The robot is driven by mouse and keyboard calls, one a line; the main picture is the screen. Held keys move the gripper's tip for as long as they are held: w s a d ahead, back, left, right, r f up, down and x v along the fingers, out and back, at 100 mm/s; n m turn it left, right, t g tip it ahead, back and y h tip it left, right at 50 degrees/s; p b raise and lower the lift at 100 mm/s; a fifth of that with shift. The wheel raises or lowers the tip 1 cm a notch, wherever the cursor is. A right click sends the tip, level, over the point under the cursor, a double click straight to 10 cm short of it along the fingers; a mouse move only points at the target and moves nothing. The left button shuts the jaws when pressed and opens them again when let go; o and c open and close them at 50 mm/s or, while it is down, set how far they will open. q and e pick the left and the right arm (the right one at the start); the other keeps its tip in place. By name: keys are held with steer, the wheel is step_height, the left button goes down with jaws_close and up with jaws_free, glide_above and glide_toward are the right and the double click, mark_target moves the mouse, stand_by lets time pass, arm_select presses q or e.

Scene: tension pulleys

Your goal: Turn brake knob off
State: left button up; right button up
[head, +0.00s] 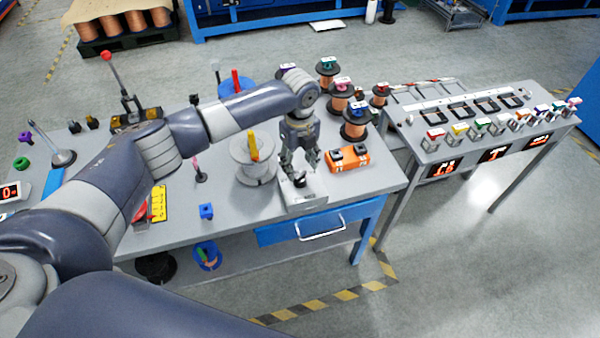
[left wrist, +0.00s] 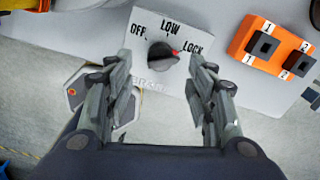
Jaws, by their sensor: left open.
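The brake knob (left wrist: 162,56) is a dark round knob with a red mark, on a light panel labelled OFF, LOW and LOCK in the left wrist view. Its red mark points toward the LOCK side. In the head view the knob (head: 299,180) sits on a small grey box (head: 305,199) at the table's front edge. My left gripper (left wrist: 168,75) is open, with one finger on each side below the knob, and appears apart from it. In the head view the left gripper (head: 302,167) points down just above the box. My right gripper is not seen.
An orange block with two dark sockets (head: 348,160) stands close right of the knob box. A grey spool (head: 252,165) stands close left. Several copper spools (head: 340,97) are behind. A blue drawer (head: 320,223) hangs below the table.

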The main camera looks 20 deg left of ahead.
mark_target(300, 175)
arm_select(q)
steer(key=shift+f, duration=2.75)
steer(key=c, duration=0.9)
